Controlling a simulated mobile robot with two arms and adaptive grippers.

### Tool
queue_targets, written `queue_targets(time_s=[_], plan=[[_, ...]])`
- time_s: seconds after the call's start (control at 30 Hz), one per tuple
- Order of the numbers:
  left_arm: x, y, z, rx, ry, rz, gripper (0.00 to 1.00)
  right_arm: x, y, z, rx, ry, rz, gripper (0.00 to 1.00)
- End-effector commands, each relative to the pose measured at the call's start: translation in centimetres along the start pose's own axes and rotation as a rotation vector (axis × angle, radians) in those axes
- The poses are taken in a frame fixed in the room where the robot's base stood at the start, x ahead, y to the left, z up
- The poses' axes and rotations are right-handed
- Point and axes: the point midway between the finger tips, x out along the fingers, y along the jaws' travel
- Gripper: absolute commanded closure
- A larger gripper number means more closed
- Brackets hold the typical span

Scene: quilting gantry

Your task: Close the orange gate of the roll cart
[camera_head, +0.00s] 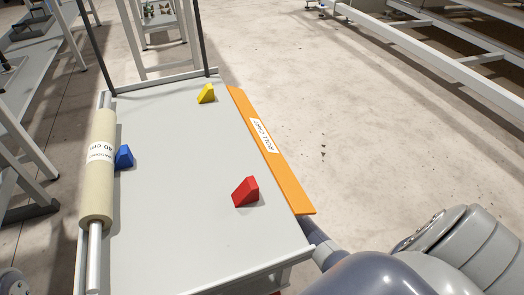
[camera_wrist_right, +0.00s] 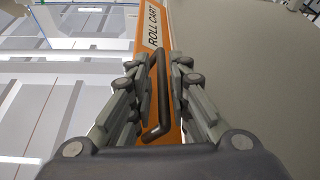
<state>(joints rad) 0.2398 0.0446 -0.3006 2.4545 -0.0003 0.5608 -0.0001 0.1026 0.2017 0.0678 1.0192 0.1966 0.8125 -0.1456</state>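The orange gate (camera_head: 272,150) runs along the right edge of the roll cart (camera_head: 180,220). Its labelled face shows from above, so it looks leaned outward rather than upright. In the right wrist view the gate (camera_wrist_right: 150,35) carries a dark bar handle (camera_wrist_right: 160,95). My right gripper (camera_wrist_right: 162,68) has one finger on each side of this handle, with orange showing between the fingers; it looks open around it. In the head view my right arm reaches under the gate's near end, and the gripper is hidden.
On the cart deck are a red wedge (camera_head: 245,191), a blue wedge (camera_head: 124,157) and a yellow wedge (camera_head: 206,93). A cream roll (camera_head: 98,180) on a bar lies along the left edge. Floor right of the gate is clear; a white frame (camera_head: 440,60) stands beyond.

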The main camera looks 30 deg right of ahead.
Motion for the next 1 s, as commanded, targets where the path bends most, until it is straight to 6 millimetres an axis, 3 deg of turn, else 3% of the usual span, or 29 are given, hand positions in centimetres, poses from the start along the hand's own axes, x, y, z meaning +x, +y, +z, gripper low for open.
queue_targets(time_s=[0.13,0.23,1.0], plan=[[0.03,0.0,-0.02,0.0,0.0,0.0,0.6,0.0,0.01,-0.03,-0.001,0.0,0.0,0.83],[0.04,0.0,-0.03,0.0,0.001,0.0,0.6,-0.01,0.01,-0.03,-0.001,0.0,0.0,1.0],[0.09,-0.05,-0.15,0.0,0.004,-0.002,0.6,-0.07,0.23,0.0,-0.018,-0.001,-0.006,1.0]])
